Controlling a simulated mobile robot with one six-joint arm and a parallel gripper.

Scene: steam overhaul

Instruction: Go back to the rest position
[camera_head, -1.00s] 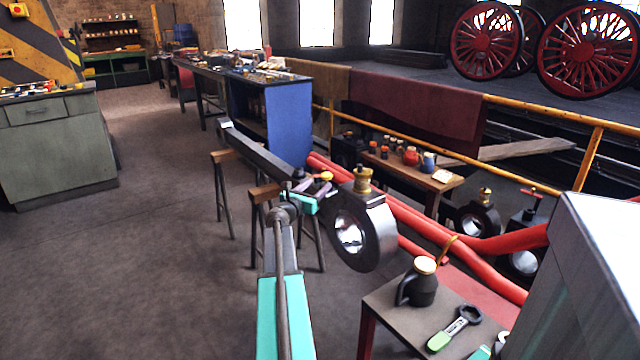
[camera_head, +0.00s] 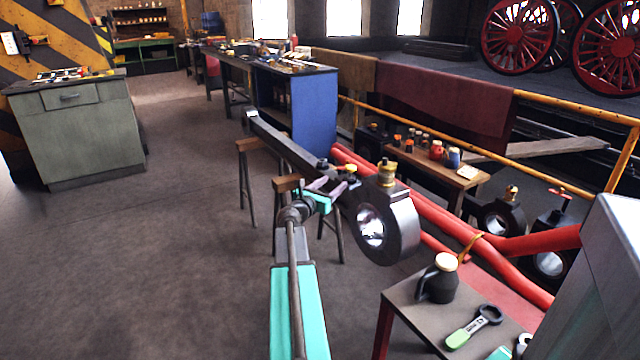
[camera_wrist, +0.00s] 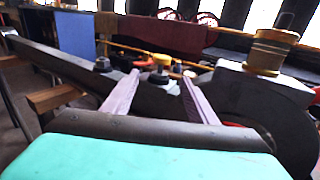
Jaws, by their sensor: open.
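My gripper (camera_head: 322,186) is at the end of my teal arm, over the near side of a long dark connecting rod (camera_head: 285,146). In the wrist view my gripper (camera_wrist: 153,97) shows two pale purple fingers spread apart. A yellow-topped cap (camera_wrist: 161,68) on the rod appears between and beyond the fingers; it also shows in the head view (camera_head: 350,170). I cannot tell whether the fingers touch it. The rod's big round end (camera_head: 374,228) carries a brass cup (camera_head: 387,173), also large at the right of the wrist view (camera_wrist: 268,50).
Wooden trestles (camera_head: 287,184) stand under the rod. A small table (camera_head: 408,300) at the front right holds a dark jug (camera_head: 438,280) and a green-handled wrench (camera_head: 472,326). Red pipes (camera_head: 440,225) and a yellow railing (camera_head: 560,105) run behind. Floor at left is clear.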

